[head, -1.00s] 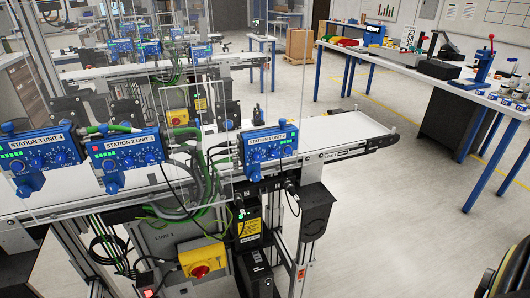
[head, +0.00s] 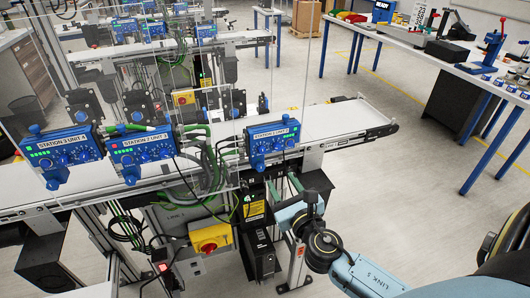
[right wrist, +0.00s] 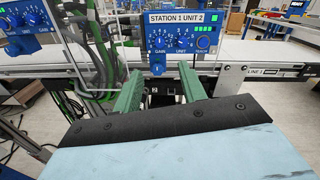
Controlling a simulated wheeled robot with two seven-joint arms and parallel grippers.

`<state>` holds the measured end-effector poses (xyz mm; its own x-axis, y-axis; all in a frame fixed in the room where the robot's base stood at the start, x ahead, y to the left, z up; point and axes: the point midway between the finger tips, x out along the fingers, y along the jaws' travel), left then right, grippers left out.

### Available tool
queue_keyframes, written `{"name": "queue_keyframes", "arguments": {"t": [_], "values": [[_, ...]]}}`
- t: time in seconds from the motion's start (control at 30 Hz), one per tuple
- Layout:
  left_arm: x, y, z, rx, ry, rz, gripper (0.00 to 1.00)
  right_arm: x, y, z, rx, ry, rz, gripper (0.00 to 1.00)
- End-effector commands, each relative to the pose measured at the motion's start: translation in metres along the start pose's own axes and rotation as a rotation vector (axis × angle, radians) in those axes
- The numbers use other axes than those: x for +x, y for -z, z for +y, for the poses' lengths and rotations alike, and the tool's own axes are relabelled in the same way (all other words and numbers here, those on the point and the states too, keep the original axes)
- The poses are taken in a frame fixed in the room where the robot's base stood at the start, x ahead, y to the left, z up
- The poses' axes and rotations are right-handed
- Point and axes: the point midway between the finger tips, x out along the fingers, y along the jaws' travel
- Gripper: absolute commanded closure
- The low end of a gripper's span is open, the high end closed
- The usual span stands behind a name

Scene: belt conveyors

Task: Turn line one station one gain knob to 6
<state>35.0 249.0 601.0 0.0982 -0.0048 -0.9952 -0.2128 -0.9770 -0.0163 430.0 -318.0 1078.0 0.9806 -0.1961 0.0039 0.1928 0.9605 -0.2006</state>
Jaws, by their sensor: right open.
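The blue control box labelled "STATION 1 UNIT 2" (head: 272,138) is mounted at the front edge of the nearest conveyor. It also shows close up in the right wrist view (right wrist: 183,20). Its gain knob (right wrist: 157,43) is the left one of three in a row, with a unit knob and a teach knob to its right. The pointer setting is too small to read. My right gripper (head: 285,186) is open and empty, below the box and in front of the conveyor. Its two green fingers (right wrist: 160,90) reach up toward the box, apart from the knobs. My left gripper is not in view.
Similar boxes labelled "STATION 2 UNIT 3" (head: 142,149) and "STATION 3 UNIT 4" (head: 62,152) sit to the left. A yellow switch with a red knob (head: 210,238) and cables hang below. A workbench (head: 440,60) stands at the right. The floor between is clear.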

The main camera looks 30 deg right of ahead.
Motion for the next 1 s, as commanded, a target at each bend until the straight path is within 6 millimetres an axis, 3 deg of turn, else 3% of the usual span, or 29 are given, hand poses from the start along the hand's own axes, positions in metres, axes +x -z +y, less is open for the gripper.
{"name": "queue_keyframes", "arguments": {"t": [0.6,0.8,1.0], "values": [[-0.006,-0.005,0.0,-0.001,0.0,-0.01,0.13,0.11,0.001,0.0,0.006,0.001,0.002,0.59],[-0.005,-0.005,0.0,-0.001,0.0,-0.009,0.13,0.126,0.002,0.001,0.005,-0.001,0.002,0.59],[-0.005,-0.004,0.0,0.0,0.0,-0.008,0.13,0.129,0.002,0.0,0.005,-0.001,0.004,0.59]]}}
